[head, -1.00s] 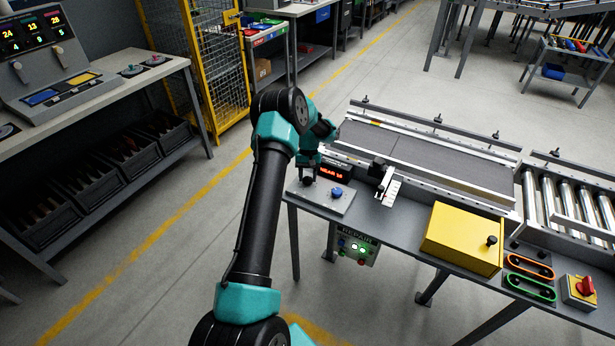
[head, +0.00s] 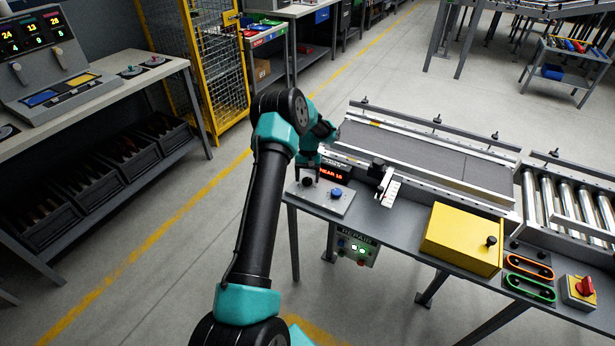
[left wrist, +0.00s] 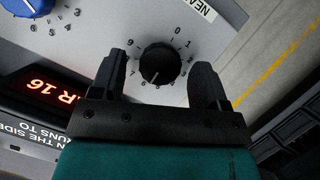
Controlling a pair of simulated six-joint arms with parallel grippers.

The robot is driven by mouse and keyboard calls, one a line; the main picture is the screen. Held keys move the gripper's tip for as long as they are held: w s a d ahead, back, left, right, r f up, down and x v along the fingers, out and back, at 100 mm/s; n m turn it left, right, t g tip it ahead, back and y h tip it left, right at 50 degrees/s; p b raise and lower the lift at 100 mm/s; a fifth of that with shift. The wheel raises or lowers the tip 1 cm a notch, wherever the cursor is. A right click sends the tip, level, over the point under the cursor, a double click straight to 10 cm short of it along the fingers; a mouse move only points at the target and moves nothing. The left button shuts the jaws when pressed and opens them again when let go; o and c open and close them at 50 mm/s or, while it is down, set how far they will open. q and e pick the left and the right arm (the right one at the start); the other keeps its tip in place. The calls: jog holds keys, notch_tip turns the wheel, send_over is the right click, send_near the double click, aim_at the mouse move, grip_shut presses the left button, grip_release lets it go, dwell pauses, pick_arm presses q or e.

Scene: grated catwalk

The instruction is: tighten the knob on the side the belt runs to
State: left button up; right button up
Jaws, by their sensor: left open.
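My left gripper (head: 308,178) is at the control plate (head: 328,206) on the near left end of the bench. In the left wrist view its open fingers stand on either side of a black knob (left wrist: 160,63) with a numbered dial; I cannot tell if they touch it. A label starting "NEA" is beside this knob. The knob's pale mark points toward the dial's lower numbers. A blue knob (head: 337,193) sits to its right on the plate, and partly shows in the left wrist view (left wrist: 28,8). The grey belt (head: 420,150) lies behind. My right gripper is out of view.
A red-lit display (head: 333,174), reading about "NEAR 16", stands behind the plate. A scale with a black block (head: 387,190), a yellow box (head: 461,238), coloured handles (head: 530,288) and a red switch (head: 586,286) are to the right. Rollers (head: 570,205) adjoin the belt.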

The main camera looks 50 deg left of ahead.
pick_arm(q)
jog(key=v, duration=1.7)
jog(key=shift+r, duration=0.2)
